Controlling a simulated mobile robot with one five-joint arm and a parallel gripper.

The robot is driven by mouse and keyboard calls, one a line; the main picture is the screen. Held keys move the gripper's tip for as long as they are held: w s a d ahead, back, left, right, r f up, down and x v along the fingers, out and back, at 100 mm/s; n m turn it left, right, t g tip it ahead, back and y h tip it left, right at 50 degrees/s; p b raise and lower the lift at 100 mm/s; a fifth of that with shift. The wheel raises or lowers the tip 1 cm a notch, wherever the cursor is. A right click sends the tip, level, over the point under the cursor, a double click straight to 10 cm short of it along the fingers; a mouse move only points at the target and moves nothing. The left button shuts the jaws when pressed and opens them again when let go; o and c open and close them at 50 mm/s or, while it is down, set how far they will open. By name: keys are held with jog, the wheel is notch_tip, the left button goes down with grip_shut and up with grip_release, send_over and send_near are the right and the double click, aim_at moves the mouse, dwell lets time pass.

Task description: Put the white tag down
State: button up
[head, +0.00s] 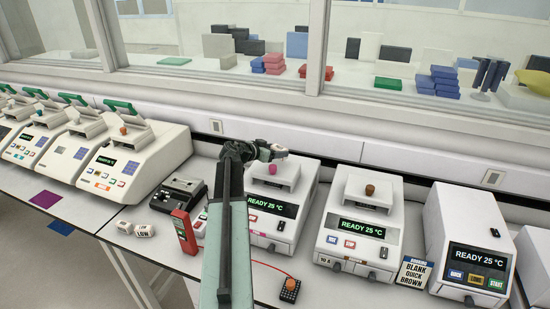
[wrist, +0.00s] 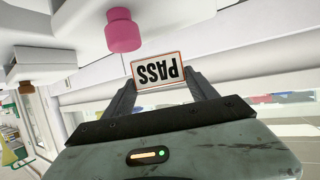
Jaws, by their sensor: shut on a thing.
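The white tag (wrist: 158,72) shows in the wrist view with the word PASS in black, upside down, and a thin orange-red border. My gripper (wrist: 160,84) is shut on it, with one finger at each side. In the head view my gripper (head: 277,150) is held above the back of a thermal cycler (head: 280,215) with a pink knob (head: 272,169). The tag is too small there to make out clearly. The pink knob also shows in the wrist view (wrist: 123,32), close beside the tag and apart from it.
A cycler with a brown knob (head: 370,190) and another white cycler (head: 468,235) stand to the right. A black device (head: 178,195), a red handheld device (head: 184,231) and white LOW blocks (head: 144,229) are at left. A window ledge with boxes runs behind.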

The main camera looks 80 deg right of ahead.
jog(key=shift+d+f+b, duration=0.2)
jog(key=shift+f+b, duration=0.45)
jog(key=shift+f, duration=0.05)
jog(key=shift+d+f+b, duration=0.2)
jog(key=shift+f+b, duration=0.45)
jog(key=shift+b, duration=0.05)
jog(key=shift+d+f+b, duration=0.2)
jog(key=shift+f+b, duration=0.45)
jog(key=shift+f, duration=0.05)
jog(key=shift+r, duration=0.25)
jog(key=shift+f, duration=0.2)
jog(key=o, duration=1.3)
jog(key=shift+o, duration=0.2)
jog(key=shift+r, duration=0.15)
jog(key=shift+w+a+r+p, duration=0.1)
jog(key=shift+a+r+p, duration=0.15)
jog(key=shift+p, duration=0.2)
jog(key=p+v, duration=0.4)
jog(key=v, duration=0.7)
jog(key=shift+w+a, duration=0.15)
